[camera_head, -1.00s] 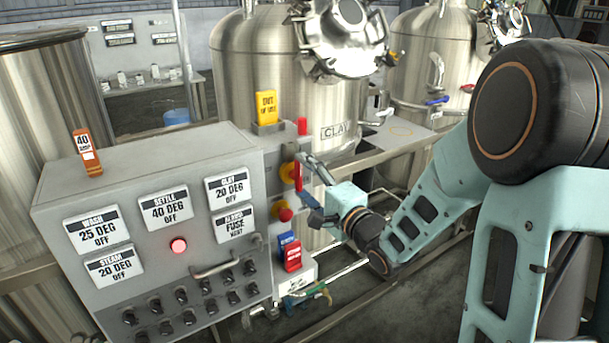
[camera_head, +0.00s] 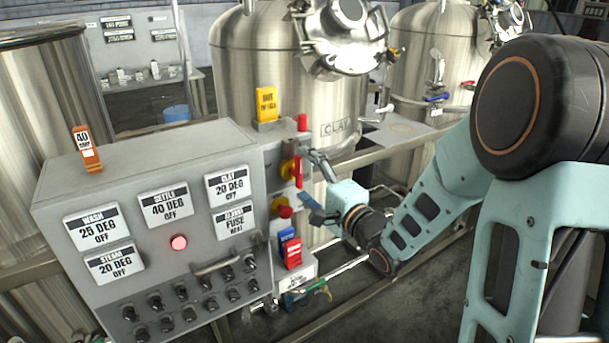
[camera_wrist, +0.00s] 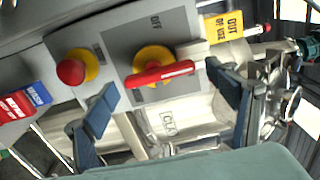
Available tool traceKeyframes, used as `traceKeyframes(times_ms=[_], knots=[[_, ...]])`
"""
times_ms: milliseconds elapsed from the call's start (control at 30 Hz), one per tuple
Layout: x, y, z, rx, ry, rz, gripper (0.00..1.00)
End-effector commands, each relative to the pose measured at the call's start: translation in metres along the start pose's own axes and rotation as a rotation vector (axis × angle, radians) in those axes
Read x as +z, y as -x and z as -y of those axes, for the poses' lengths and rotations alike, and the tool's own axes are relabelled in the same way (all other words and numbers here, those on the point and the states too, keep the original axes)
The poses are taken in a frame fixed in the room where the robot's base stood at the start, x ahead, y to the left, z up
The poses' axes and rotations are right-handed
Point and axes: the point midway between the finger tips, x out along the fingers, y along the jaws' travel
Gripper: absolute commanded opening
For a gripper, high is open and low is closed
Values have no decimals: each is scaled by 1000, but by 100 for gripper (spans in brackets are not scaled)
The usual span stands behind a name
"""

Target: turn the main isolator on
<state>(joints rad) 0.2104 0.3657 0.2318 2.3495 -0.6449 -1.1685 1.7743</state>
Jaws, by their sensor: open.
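The main isolator is a red bar handle (camera_wrist: 163,73) on a yellow round base (camera_wrist: 152,56), on a grey plate at the cabinet's right side. In the head view its yellow base (camera_head: 288,170) and red handle (camera_head: 298,172) show, the handle roughly upright. In the wrist view the handle lies nearly level across the picture, and OFF is printed on the plate above it. My gripper (camera_wrist: 160,80) is open and empty, one finger towards each end of the handle. In the head view my gripper (camera_head: 307,177) is just right of the handle. I cannot tell whether the fingers touch it.
A red mushroom button (camera_wrist: 71,72) on yellow sits beside the isolator. A yellow OUT OF USE tag (camera_head: 266,104) stands above, and red and blue tags (camera_head: 291,250) hang below. A steel tank (camera_head: 250,60) and rail stand close behind my gripper. The floor at right is open.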

Motion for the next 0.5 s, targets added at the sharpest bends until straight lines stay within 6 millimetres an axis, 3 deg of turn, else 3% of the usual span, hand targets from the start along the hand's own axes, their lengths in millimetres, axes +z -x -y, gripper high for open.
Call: traceKeyframes(times_ms=[300, 500], knots=[[-1, 50, 0, 0, 0, -3, 80], [-1, 69, 0, -1, 0, -2, 80]])
